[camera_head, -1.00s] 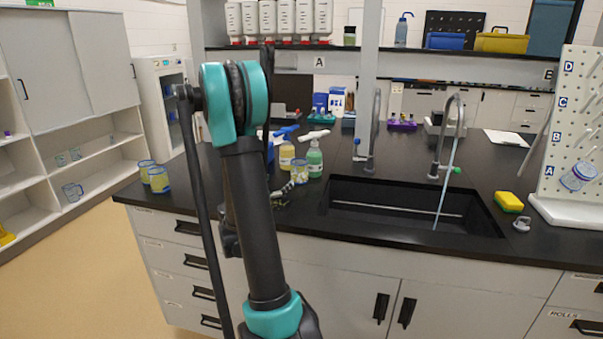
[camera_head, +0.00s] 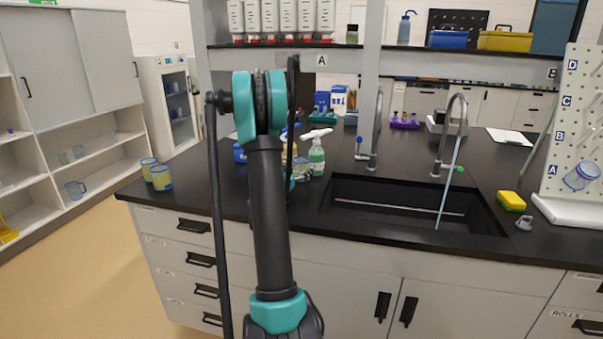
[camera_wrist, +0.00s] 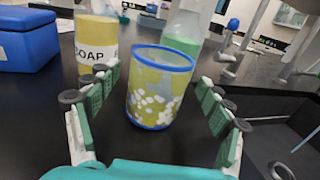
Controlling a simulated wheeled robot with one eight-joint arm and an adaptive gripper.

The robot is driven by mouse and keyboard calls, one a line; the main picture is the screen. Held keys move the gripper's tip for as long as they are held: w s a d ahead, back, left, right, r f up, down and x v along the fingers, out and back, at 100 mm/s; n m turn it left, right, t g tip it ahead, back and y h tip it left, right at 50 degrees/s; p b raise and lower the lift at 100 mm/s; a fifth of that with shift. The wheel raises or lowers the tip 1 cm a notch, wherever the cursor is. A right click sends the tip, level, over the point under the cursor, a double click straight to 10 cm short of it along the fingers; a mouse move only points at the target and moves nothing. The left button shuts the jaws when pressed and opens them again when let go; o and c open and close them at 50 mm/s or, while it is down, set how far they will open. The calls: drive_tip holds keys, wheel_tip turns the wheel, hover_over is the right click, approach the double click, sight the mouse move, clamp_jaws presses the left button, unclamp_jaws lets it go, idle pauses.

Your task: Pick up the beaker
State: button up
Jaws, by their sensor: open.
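A clear beaker (camera_wrist: 160,90) with a blue rim and blue base ring stands upright on the black counter, with white pellets and a yellow-green tint showing in it. It is partly hidden by my arm in the head view (camera_head: 302,168). My gripper (camera_wrist: 155,82) is open, with one green-padded finger on each side of the beaker. A gap shows on both sides, so the fingers do not appear to touch it. In the head view my arm hides most of the gripper.
A yellow soap bottle (camera_wrist: 97,40) and a green bottle (camera_wrist: 188,25) stand close behind the beaker. A blue box (camera_wrist: 28,38) is at the left. The sink (camera_head: 415,205) lies to the right. Two similar beakers (camera_head: 160,178) stand at the counter's left end.

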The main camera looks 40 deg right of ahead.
sight(299, 159)
drive_tip(key=shift+x, duration=1.05)
drive_tip(key=c, duration=1.2)
drive_tip(key=shift+r, duration=0.15)
drive_tip(key=shift+r, duration=0.55)
drive_tip(key=shift+s+a+r, duration=0.1)
drive_tip(key=shift+a+r, duration=0.2)
drive_tip(key=shift+r, duration=0.25)
drive_tip(key=shift+s+a+r, duration=0.1)
drive_tip(key=shift+a+r, duration=0.2)
drive_tip(key=shift+r, duration=0.25)
drive_tip(key=v, duration=1.7)
drive_tip(key=shift+d, duration=0.1)
